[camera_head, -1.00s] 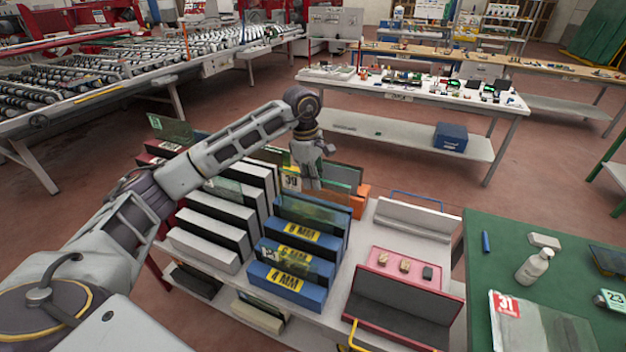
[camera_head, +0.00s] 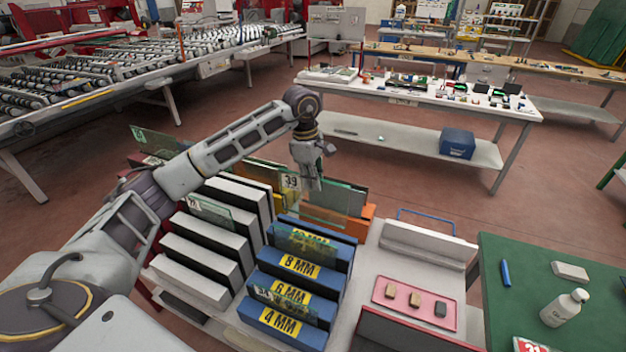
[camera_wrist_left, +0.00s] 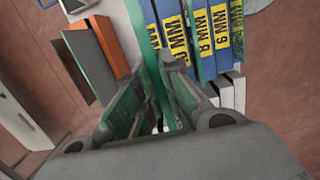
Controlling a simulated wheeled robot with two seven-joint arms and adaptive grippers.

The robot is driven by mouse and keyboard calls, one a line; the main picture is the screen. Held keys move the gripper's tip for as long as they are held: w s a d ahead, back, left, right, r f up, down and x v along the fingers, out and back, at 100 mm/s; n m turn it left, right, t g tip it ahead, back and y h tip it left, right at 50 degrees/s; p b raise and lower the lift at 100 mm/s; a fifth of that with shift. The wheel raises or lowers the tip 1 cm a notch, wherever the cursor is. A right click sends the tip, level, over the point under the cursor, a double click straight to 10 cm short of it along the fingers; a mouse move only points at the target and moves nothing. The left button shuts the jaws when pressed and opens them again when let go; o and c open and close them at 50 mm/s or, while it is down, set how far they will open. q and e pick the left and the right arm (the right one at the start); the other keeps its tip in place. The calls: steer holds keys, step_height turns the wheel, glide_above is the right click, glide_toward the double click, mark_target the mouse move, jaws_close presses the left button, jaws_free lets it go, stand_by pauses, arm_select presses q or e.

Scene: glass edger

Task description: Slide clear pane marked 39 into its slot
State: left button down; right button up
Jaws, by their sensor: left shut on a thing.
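My left gripper (camera_head: 308,181) is shut on a clear greenish pane (camera_head: 332,199), gripping its upper part. A white label reading 39 (camera_head: 291,181) shows just left of the fingers. The pane hangs roughly upright behind the blue rack (camera_head: 324,257), near its far end; whether it touches anything there I cannot tell. The blue rack has yellow labels including 8 MM, 6 MM and 4 MM, with panes standing in some gaps. In the left wrist view, the fingers (camera_wrist_left: 155,95) close around green glass edges, with the blue rack beyond. My right gripper is not in view.
A white-and-black slotted rack (camera_head: 207,240) holding panes stands left of the blue one. An orange block (camera_head: 366,214) is close behind the held pane. A pink tray (camera_head: 414,303) with small blocks lies to the right, before a green-topped table (camera_head: 530,275) with a bottle.

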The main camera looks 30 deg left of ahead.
mark_target(315, 219)
arm_select(q)
steer(key=shift+w+a+r, duration=0.1)
steer(key=shift+w+r, duration=0.05)
steer(key=shift+w, duration=0.05)
steer(key=shift+s+r, duration=0.1)
stand_by(0.4)
steer(key=shift+f+b, duration=4.4)
steer(key=shift+f, duration=1.7)
steer(key=shift+f, duration=0.1)
